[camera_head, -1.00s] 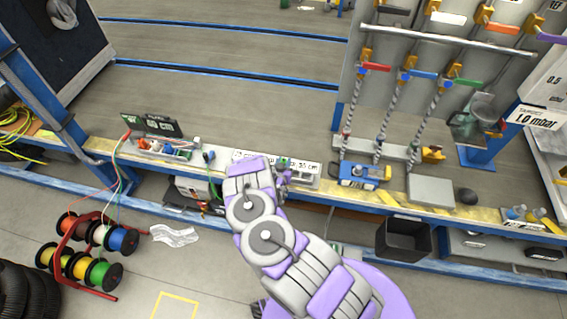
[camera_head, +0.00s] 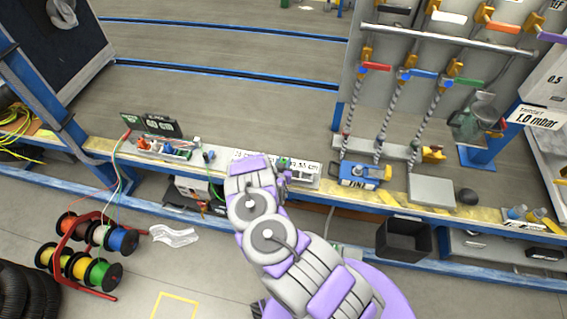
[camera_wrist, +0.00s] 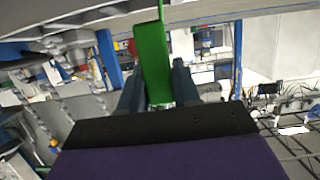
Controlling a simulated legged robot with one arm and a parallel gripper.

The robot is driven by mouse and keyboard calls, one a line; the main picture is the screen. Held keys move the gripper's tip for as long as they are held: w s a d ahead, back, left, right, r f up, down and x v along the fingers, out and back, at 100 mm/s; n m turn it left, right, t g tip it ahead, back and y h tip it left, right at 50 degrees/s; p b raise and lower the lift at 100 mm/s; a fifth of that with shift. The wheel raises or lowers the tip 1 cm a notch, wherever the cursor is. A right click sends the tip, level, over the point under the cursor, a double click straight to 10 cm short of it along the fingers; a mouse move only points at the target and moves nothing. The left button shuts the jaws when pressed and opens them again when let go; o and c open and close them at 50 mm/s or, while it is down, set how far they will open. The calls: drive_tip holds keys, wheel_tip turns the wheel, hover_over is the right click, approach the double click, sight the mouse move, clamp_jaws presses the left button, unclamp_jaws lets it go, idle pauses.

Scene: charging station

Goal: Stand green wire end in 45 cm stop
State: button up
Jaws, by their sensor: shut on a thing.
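My gripper (camera_wrist: 158,88) is shut on the green wire end (camera_wrist: 152,62), a flat green piece upright between the two dark fingers in the wrist view. In the head view my gripper (camera_head: 284,172) is over the right part of a white marked strip (camera_head: 308,166) on the bench, beside a small green spot. My arm hides part of the strip. Its printed labels are too small to read surely, so I cannot tell which stop is the 45 cm one, or whether the wire end touches it.
A dark sign (camera_head: 152,126) stands behind small colored parts at the left of the bench. A blue device (camera_head: 360,174) and a grey plate (camera_head: 431,191) lie to the right. Wire spools (camera_head: 88,245) stand on the floor at left. A black bin (camera_head: 403,240) is below the bench.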

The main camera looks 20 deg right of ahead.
drive_tip(key=shift+f+b, duration=1.2)
drive_tip(key=shift+f, duration=0.7)
drive_tip(key=o, duration=1.1)
drive_tip(key=p+v, duration=0.2)
drive_tip(key=v, duration=1.5)
drive_tip(key=shift+a+p, duration=0.15)
drive_tip(key=shift+p, duration=0.2)
drive_tip(key=shift+s+r, duration=0.1)
drive_tip(key=shift+r, duration=0.05)
